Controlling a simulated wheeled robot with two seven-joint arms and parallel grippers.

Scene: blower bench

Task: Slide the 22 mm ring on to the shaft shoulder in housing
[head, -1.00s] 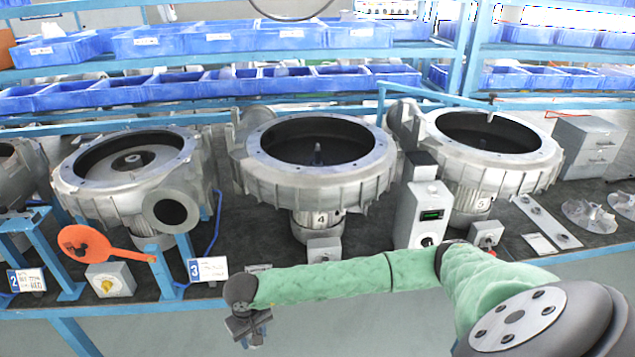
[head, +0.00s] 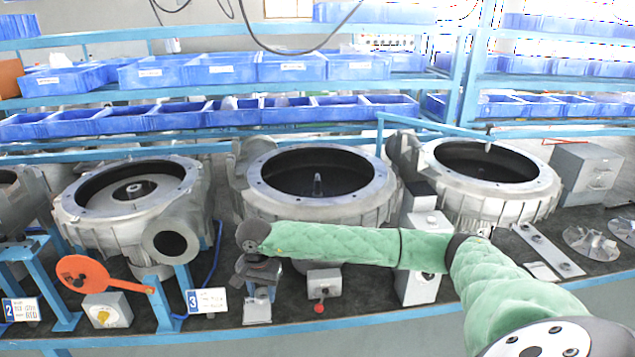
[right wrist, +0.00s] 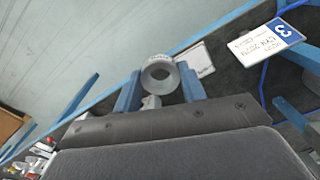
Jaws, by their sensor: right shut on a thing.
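My right gripper (head: 258,284) hangs below its wrist at the front of the bench, before the middle housing (head: 262,203). In the right wrist view the grey metal ring (right wrist: 160,75) sits between my right gripper's two bluish fingers (right wrist: 161,90), which are shut on it. The ring's hole faces the camera. In the head view I cannot make out the ring. The middle housing is open on top, with an upright shaft (head: 318,186) in its dark bore. The shaft's lower part is hard to see. My left gripper is not in view.
A left housing (head: 72,208) and a right housing (head: 548,188) flank the middle one. A grey control box (head: 417,290), a small box with a red knob (head: 324,283) and an orange paddle (head: 95,272) are near the front. Shelves with blue bins (head: 220,69) stand behind.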

